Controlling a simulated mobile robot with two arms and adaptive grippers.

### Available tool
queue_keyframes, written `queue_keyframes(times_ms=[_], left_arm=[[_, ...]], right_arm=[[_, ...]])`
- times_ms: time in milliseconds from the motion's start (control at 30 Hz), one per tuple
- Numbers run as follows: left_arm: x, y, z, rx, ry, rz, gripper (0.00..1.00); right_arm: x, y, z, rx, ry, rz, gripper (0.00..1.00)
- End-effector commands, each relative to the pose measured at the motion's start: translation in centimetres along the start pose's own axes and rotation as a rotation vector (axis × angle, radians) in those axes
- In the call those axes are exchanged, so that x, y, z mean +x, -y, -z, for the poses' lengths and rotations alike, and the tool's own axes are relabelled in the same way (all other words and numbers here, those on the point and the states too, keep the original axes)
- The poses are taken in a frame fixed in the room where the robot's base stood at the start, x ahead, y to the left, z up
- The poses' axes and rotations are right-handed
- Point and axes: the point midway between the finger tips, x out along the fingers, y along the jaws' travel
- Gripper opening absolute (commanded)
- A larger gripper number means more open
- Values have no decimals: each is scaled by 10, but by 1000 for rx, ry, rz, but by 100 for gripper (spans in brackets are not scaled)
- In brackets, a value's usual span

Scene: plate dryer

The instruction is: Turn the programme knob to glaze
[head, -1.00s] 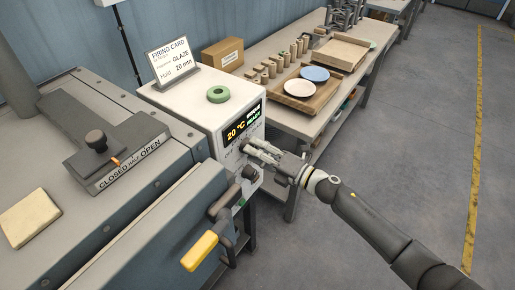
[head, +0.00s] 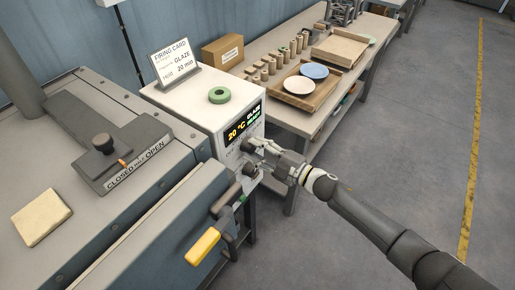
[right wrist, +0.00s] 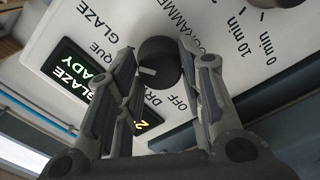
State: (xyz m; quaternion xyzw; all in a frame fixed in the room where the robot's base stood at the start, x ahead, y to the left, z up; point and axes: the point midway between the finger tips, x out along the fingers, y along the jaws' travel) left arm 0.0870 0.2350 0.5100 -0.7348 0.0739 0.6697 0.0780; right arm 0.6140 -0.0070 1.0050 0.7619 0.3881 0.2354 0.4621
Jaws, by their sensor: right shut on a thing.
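The kiln's control box (head: 180,100) has a display (head: 244,123) with the word GLAZE, a green READY line and 20 °C. The black programme knob (right wrist: 158,60) shows in the right wrist view, with a white pointer mark on its left part. Lettering for GLAZE, DRY and OFF lies around it; another label is partly hidden by a finger. My right gripper (right wrist: 158,75) is shut on this knob, one finger on each side. In the head view my right gripper (head: 254,152) is at the box's front and hides the knob. My left gripper is not in view.
A second knob (right wrist: 267,3) with minute marks is beside the programme knob. A yellow-handled lever (head: 203,246) stands below the box. A firing card (head: 174,62) reading GLAZE, 20 min and a green ring (head: 219,95) are on top. A workbench (head: 285,115) stands behind my right arm.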

Motion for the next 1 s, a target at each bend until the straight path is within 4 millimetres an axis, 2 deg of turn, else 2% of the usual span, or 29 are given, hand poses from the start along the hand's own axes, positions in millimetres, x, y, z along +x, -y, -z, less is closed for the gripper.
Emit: queue_keyframes(times_ms=[667, 700, 867, 1000], left_arm=[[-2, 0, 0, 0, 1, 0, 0], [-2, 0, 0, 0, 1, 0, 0], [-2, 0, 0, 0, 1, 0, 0], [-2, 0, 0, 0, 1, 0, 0]], right_arm=[[0, 1, 0, 60, 1, 2, 12], [0, 1, 0, 60, 1, 2, 39], [0, 1, 0, 59, 1, 1, 59], [0, 0, 0, 59, 0, 1, 59]])
